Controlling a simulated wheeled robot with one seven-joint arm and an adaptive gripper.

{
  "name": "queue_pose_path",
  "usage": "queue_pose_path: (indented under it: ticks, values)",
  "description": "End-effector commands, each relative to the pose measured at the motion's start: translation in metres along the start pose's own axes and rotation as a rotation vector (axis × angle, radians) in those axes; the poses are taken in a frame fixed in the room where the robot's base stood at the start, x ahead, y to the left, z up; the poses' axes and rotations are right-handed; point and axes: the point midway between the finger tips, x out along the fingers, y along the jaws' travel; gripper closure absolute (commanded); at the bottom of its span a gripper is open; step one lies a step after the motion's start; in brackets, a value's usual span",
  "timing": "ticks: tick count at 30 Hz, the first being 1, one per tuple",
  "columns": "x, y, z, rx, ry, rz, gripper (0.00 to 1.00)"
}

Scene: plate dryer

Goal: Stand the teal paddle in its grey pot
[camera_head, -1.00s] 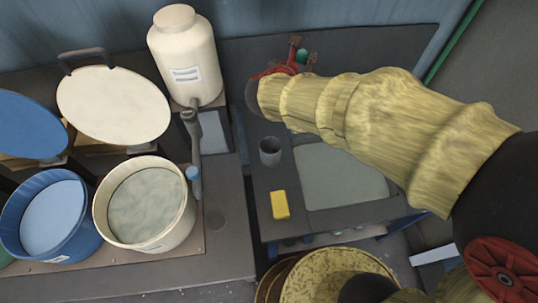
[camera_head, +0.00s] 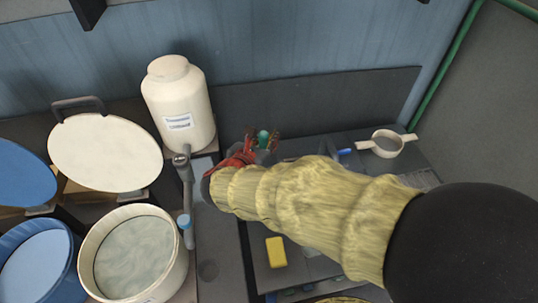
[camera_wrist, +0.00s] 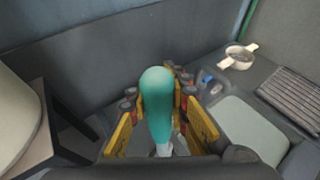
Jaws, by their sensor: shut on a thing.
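The teal paddle (camera_wrist: 157,105) stands roughly upright between the fingers of my gripper (camera_wrist: 160,125) in the wrist view. My gripper is shut on it, and its rounded teal end rises above the fingers. In the head view only the tip of the teal paddle (camera_head: 263,136) shows above my gripper (camera_head: 262,148), in front of the dark back panel. The grey pot does not show now in either view; my arm covers part of the counter in the head view.
A large cream jar (camera_head: 180,110) stands left of my gripper, with a grey tap (camera_head: 183,180) below it. A yellow block (camera_head: 276,252) lies in front of my arm. A white two-handled strainer (camera_head: 387,143) and a ridged dark mat (camera_wrist: 295,95) lie to the right.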

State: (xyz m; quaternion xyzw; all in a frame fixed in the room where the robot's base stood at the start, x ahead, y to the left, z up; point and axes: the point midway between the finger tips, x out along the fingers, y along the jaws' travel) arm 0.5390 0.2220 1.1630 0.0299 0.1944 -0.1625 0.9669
Motion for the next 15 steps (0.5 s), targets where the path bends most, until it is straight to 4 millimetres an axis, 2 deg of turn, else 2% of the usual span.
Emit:
queue_pose_path:
  ticks: [3, 8, 15]
  values:
    - [0.006, 0.000, -0.013, 0.000, -0.001, 0.001, 1.00]
    - [0.009, 0.000, -0.021, 0.001, -0.001, 0.001, 1.00]
    - [0.021, 0.000, -0.050, -0.002, -0.001, 0.000, 1.00]
